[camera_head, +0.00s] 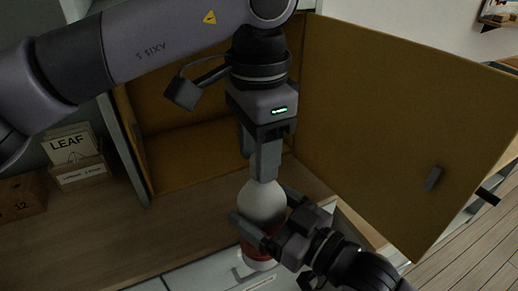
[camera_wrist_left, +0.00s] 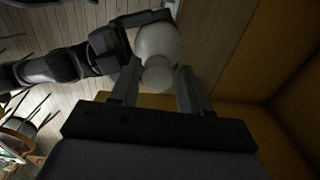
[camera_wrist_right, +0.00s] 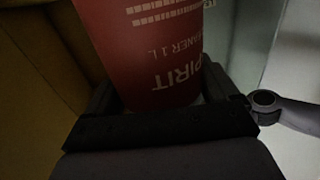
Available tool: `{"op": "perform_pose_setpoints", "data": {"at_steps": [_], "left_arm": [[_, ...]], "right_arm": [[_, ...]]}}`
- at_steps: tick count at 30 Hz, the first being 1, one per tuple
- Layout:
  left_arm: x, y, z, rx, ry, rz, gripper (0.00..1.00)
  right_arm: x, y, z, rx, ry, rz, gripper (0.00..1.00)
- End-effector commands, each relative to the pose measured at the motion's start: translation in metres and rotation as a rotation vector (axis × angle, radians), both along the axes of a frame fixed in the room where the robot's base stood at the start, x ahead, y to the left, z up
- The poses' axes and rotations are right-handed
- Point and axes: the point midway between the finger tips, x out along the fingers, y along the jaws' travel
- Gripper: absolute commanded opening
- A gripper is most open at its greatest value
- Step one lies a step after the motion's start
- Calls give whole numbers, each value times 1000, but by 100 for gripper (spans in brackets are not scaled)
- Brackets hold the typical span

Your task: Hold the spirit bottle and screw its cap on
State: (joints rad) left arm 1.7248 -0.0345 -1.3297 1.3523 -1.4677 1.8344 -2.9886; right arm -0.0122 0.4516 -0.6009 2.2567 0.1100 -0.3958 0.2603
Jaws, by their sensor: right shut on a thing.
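The spirit bottle (camera_head: 262,203) is upright, white on top with a red label lower down. Its red label with white lettering fills much of the right wrist view (camera_wrist_right: 150,45). My right gripper (camera_head: 262,212) is shut on the bottle's body from the right side. My left gripper (camera_head: 264,176) points straight down over the bottle top. In the left wrist view its two fingers stand apart, one on each side of the white round cap (camera_wrist_left: 157,76), with narrow gaps visible. The cap is at the bottle's top; how far it is seated cannot be told.
An open cabinet with a yellow-brown interior (camera_head: 190,155) stands behind, its door (camera_head: 400,120) swung out to the right. A box marked LEAF (camera_head: 70,148) and a brown box (camera_head: 22,200) sit at the left. The wooden counter (camera_head: 150,235) left of the bottle is clear.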

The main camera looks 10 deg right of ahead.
Motion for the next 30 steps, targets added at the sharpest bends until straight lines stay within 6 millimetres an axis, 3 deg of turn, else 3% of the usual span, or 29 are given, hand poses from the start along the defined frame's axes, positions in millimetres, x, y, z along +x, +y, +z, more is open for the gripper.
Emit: {"op": "perform_pose_setpoints", "data": {"at_steps": [10, 21, 30], "left_arm": [[0, -1, 2, -1, 1, 0, 61], [-1, -1, 43, -2, 2, 0, 61], [-1, -1, 45, -1, 2, 0, 59]], "right_arm": [[0, 0, 4, 5, -9, 1, 2], [0, 0, 4, 6, -10, 1, 2], [0, 0, 4, 6, -10, 1, 2]]}}
